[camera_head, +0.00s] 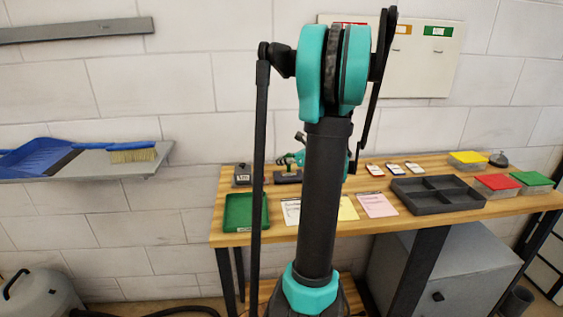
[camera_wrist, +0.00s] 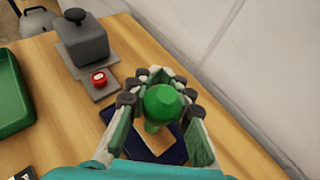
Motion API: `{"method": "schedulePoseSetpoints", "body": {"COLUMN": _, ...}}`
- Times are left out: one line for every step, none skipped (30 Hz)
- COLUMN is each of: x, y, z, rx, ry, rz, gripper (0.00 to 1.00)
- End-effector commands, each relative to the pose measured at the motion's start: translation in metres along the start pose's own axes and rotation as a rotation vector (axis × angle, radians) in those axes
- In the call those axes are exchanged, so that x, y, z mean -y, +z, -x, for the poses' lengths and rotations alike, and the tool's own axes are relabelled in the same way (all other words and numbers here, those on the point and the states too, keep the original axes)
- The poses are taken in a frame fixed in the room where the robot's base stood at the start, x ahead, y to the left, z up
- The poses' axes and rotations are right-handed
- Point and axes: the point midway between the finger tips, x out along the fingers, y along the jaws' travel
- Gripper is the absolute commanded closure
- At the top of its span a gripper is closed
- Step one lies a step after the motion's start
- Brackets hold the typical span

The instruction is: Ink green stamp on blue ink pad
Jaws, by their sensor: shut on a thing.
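My gripper (camera_wrist: 160,105) is shut on the green stamp (camera_wrist: 163,101), whose round green handle top shows between the fingers in the wrist view. Below the stamp lies a dark blue pad (camera_wrist: 174,156), partly covered by the stamp and fingers. A tan patch shows inside its dark border. The stamp's lower end is hidden, so I cannot tell whether it touches the pad. In the head view, my arm hides most of the gripper, and the small green part left of the arm is too small to make out well.
A grey block with a dark knob (camera_wrist: 86,42) and a red round piece (camera_wrist: 99,79) on a grey plate stand close by. A green tray (camera_head: 233,214) lies at the bench's left end. Paper sheets (camera_head: 377,206), a dark divided tray (camera_head: 436,206) and lidded boxes (camera_head: 496,183) are farther right.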

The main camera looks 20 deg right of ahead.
Motion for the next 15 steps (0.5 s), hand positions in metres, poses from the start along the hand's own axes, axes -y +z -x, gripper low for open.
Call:
{"method": "schedulePoseSetpoints", "body": {"x": 0.000, "y": 0.000, "z": 0.000, "rx": -0.001, "ry": 0.000, "rz": 0.000, "gripper": 1.00}}
{"method": "schedulePoseSetpoints", "body": {"x": 0.000, "y": 0.000, "z": 0.000, "rx": -0.001, "ry": 0.000, "rz": 0.000, "gripper": 1.00}}
{"method": "schedulePoseSetpoints", "body": {"x": 0.000, "y": 0.001, "z": 0.001, "rx": -0.001, "ry": 0.000, "rz": 0.000, "gripper": 1.00}}
{"method": "schedulePoseSetpoints", "body": {"x": 0.000, "y": 0.001, "z": 0.001, "rx": -0.001, "ry": 0.000, "rz": 0.000, "gripper": 1.00}}
{"method": "schedulePoseSetpoints", "body": {"x": 0.000, "y": 0.002, "z": 0.001, "rx": -0.001, "ry": 0.000, "rz": 0.000, "gripper": 1.00}}
{"method": "schedulePoseSetpoints", "body": {"x": 0.000, "y": 0.003, "z": 0.002, "rx": -0.001, "ry": 0.000, "rz": 0.000, "gripper": 1.00}}
{"method": "schedulePoseSetpoints", "body": {"x": 0.000, "y": 0.004, "z": 0.002, "rx": -0.001, "ry": 0.000, "rz": 0.000, "gripper": 1.00}}
{"method": "schedulePoseSetpoints", "body": {"x": 0.000, "y": 0.004, "z": 0.002, "rx": -0.001, "ry": 0.000, "rz": 0.000, "gripper": 1.00}}
{"method": "schedulePoseSetpoints", "body": {"x": 0.000, "y": 0.005, "z": 0.003, "rx": 0.000, "ry": 0.000, "rz": 0.000, "gripper": 1.00}}
{"method": "schedulePoseSetpoints", "body": {"x": 0.000, "y": 0.006, "z": 0.003, "rx": 0.000, "ry": 0.000, "rz": 0.000, "gripper": 1.00}}
{"method": "schedulePoseSetpoints", "body": {"x": 0.000, "y": 0.007, "z": 0.003, "rx": 0.000, "ry": 0.000, "rz": 0.000, "gripper": 1.00}}
{"method": "schedulePoseSetpoints", "body": {"x": 0.000, "y": 0.008, "z": 0.004, "rx": 0.000, "ry": 0.000, "rz": 0.000, "gripper": 1.00}}
{"method": "schedulePoseSetpoints", "body": {"x": 0.000, "y": 0.009, "z": 0.004, "rx": 0.000, "ry": 0.000, "rz": 0.000, "gripper": 1.00}}
{"method": "schedulePoseSetpoints", "body": {"x": 0.000, "y": 0.009, "z": 0.004, "rx": 0.000, "ry": 0.000, "rz": 0.000, "gripper": 1.00}}
{"method": "schedulePoseSetpoints", "body": {"x": 0.000, "y": 0.010, "z": 0.005, "rx": 0.000, "ry": 0.000, "rz": 0.000, "gripper": 1.00}}
